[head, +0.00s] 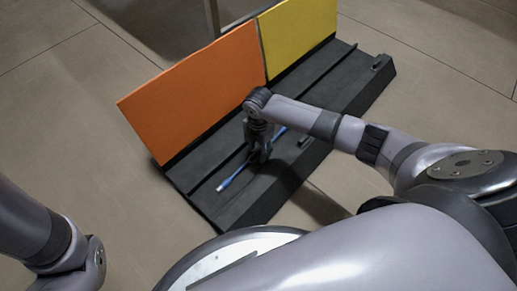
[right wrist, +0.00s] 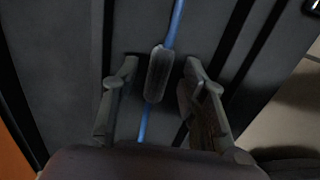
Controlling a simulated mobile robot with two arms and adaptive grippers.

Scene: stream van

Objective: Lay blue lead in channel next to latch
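The blue lead (head: 236,176) lies slantwise on the dark board (head: 232,213). In the right wrist view the lead (right wrist: 175,25) carries a grey, rounded sleeve (right wrist: 158,75). My right gripper (head: 260,157) points down over the lead. Its two fingers are apart, one on each side of the sleeve, with gaps visible on both sides. Long channels run along the board (head: 205,179). A small raised piece (head: 380,62) at the board's far right end may be the latch; I cannot be sure. My left gripper is out of view.
An orange panel (head: 195,95) and a yellow panel (head: 298,38) stand upright along the board's back edge. The tiled floor (head: 60,110) around is clear.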

